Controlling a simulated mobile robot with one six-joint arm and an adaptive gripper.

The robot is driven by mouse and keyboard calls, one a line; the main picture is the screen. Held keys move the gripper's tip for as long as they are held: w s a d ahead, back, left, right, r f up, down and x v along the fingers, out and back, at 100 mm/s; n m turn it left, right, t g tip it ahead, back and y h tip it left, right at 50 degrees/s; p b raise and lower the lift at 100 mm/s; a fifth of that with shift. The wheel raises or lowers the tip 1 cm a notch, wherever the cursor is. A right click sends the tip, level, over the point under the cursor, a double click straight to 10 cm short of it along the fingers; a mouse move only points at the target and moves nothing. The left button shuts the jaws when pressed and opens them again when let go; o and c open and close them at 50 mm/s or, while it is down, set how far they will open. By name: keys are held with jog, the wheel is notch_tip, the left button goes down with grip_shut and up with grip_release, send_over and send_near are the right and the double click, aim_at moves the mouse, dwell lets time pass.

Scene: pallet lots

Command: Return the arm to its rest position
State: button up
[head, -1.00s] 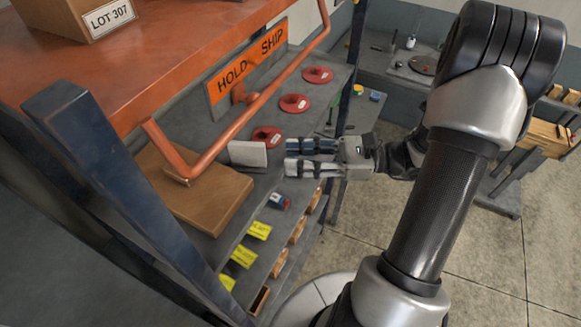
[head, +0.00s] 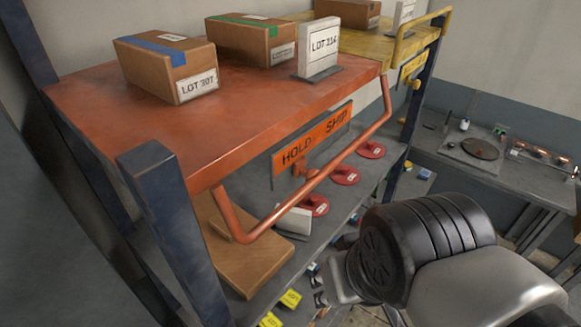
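My arm is in the lower right of the head view, with a large dark joint close to the camera. My gripper (head: 318,291) is low in the view, beside the front edge of the lower grey shelf. It is small and partly hidden behind my arm. Its two fingertips show apart, with nothing seen between them.
The orange upper shelf (head: 240,125) holds boxes, including LOT 307 (head: 170,69), and a LOT 214 card (head: 322,45). Its orange rail (head: 330,185) juts out below, near the HOLD/SHIP sign (head: 297,152). Red discs (head: 344,174) lie underneath. A grey bench (head: 520,178) stands right.

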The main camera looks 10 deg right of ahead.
jog(key=shift+w+r, duration=0.2)
notch_tip(320, 180, down, 24)
jog(key=b, duration=2.3)
jog(key=shift+r, duration=0.25)
